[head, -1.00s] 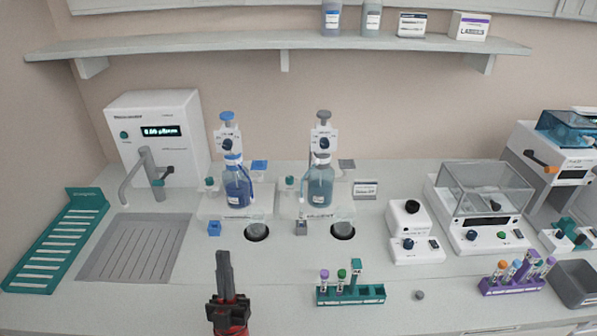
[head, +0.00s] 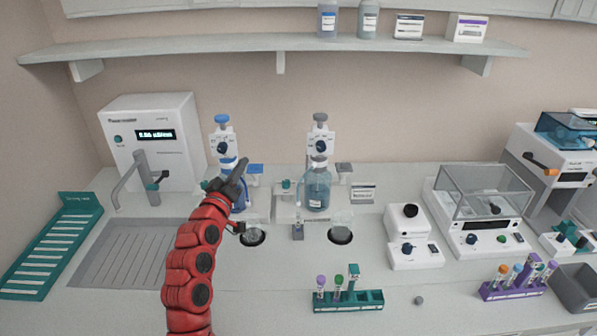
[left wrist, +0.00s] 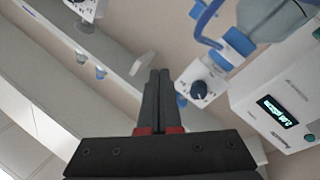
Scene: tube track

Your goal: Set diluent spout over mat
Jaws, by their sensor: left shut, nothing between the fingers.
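Two bottle-top dispensers stand on the counter. The left one has a blue plunger (head: 222,119); its blue-liquid bottle is mostly behind my gripper. The right one has a grey plunger (head: 320,118) and a pale blue-grey bottle (head: 316,188). I cannot tell which label reads diluent. Beakers stand on round black mats in front, a left mat (head: 256,237) and a right mat (head: 340,236). My left gripper (head: 241,166) is shut and empty, in front of the blue dispenser. My right gripper is out of view.
A water unit (head: 155,140) with a tap stands at the left behind a ribbed drain (head: 125,253). A teal tube rack (head: 348,301) is in front. A white stirrer (head: 412,235) and a balance (head: 485,215) are at the right. A shelf (head: 280,45) runs above.

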